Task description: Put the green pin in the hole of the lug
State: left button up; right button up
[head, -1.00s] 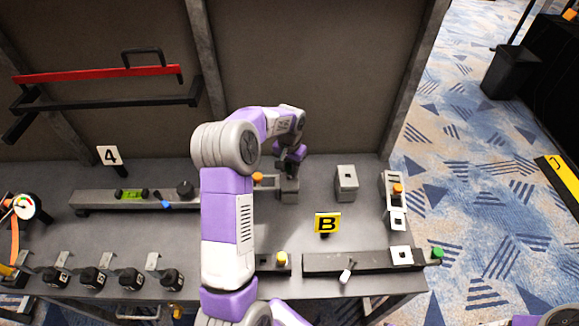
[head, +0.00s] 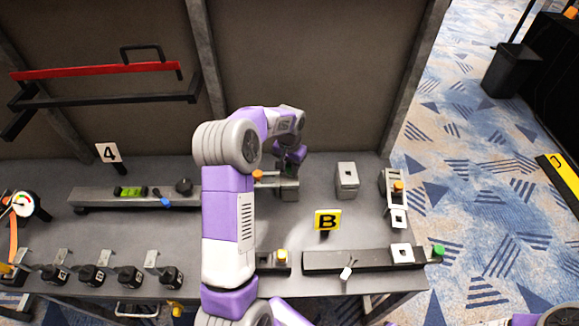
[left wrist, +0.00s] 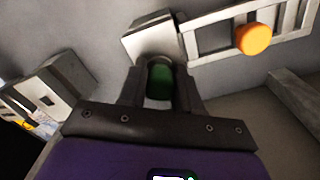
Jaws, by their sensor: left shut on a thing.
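My left gripper (head: 290,173) is at the middle of the bench, at a grey block (head: 288,193) that I take to be the lug. In the left wrist view, my left gripper (left wrist: 160,88) is shut on the dark green pin (left wrist: 159,80). The pin's green end shows between the fingers, right by the grey block (left wrist: 150,38). The hole and the pin's lower end are hidden, so I cannot tell how far the pin is in.
A second grey block (head: 347,180) with a hole stands to the right. A slotted bracket with an orange knob (head: 257,175) is close on the left. A yellow B sign (head: 327,220) and a long dark bar (head: 345,261) are in front. A green knob (head: 438,250) is at the bar's right end.

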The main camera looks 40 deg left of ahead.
pick_arm(q)
jog(key=shift+f, duration=0.1)
jog(key=o, duration=1.2)
jog(key=shift+c, duration=0.2)
jog(key=shift+o, duration=0.3)
jog(key=o, duration=0.4)
jog(key=shift+r+p, duration=2.75)
jog(key=shift+r, duration=0.75)
jog(key=shift+r, duration=0.1)
